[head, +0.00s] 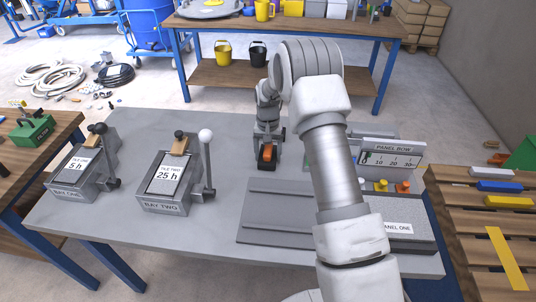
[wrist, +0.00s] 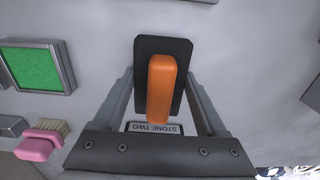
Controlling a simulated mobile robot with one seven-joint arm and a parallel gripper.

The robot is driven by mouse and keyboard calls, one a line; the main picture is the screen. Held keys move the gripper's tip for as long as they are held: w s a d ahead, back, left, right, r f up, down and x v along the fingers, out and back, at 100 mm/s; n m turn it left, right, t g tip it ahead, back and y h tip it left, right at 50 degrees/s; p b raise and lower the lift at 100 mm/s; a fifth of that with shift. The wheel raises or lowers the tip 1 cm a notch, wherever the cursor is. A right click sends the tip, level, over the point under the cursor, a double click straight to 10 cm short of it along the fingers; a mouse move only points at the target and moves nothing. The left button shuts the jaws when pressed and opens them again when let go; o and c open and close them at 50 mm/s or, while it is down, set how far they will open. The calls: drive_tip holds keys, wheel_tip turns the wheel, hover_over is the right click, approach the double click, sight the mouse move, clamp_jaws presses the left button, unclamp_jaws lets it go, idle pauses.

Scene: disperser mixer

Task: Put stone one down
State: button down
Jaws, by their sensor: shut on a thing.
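A dark block with an orange grip on top, the stone (wrist: 180,60), is between the two fingers of my gripper (wrist: 159,78), which is shut on it. A label reading STONE TWO (wrist: 154,128) shows upside down at the stone's near end; I cannot tell whether it is on the stone or on the surface below. In the head view my gripper (head: 267,143) points down over the back middle of the grey table, with the orange grip (head: 267,153) at its tip. I cannot tell whether the stone touches the table.
A flat grey plate (head: 270,228) lies at front middle. Panel one (head: 405,226) and the panel row sign (head: 392,152) are right. A green pad (wrist: 35,68) and pink brush (wrist: 38,145) lie nearby.

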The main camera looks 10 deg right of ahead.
drive_tip(key=shift+f, duration=0.2)
unclamp_jaws()
